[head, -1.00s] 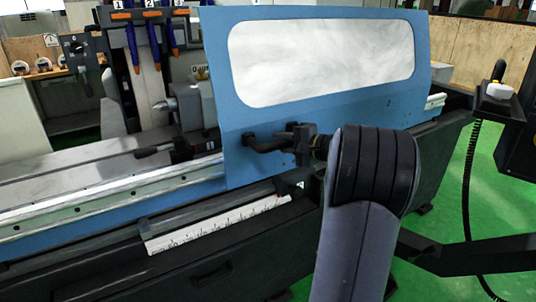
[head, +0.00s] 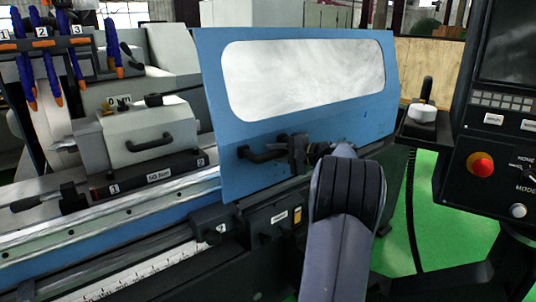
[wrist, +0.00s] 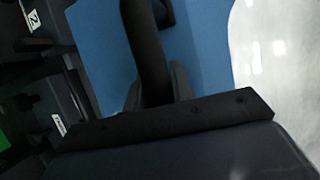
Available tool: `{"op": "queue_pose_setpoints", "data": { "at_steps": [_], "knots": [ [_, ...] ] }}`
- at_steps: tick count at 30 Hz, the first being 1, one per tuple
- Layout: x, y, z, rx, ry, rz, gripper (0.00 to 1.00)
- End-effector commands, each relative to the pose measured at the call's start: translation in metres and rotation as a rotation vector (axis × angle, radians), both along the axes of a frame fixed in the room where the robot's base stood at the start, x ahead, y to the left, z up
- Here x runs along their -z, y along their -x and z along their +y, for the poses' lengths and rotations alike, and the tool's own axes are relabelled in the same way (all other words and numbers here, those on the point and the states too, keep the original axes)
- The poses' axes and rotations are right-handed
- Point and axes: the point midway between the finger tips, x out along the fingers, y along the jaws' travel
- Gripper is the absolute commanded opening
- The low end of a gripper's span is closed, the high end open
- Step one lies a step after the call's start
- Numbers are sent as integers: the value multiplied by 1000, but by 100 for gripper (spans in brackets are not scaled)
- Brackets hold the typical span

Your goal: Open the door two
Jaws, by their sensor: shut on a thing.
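The blue door (head: 310,135) with a large pale window stands over the machine bed, in the middle of the head view. Its black bar handle (head: 262,153) sits low on its left part. My gripper (head: 297,152) is shut on the right part of this handle. In the wrist view the dark handle (wrist: 148,45) runs down between my gripper's fingers (wrist: 160,88), with the blue door behind it. The exact finger contact is partly hidden by my wrist in the head view.
A grey block with a handle (head: 145,135) stands uncovered left of the door. A control panel (head: 500,150) with a red button stands at the right. Green floor shows between.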

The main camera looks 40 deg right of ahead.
Motion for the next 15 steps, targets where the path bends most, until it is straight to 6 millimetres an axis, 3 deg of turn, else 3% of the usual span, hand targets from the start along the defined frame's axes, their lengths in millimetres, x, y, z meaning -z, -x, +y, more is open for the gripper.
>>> {"op": "queue_pose_setpoints", "data": {
  "at_steps": [15],
  "knots": [
    [2, 0, -10, -3, -2, 3, 0]
  ]
}}
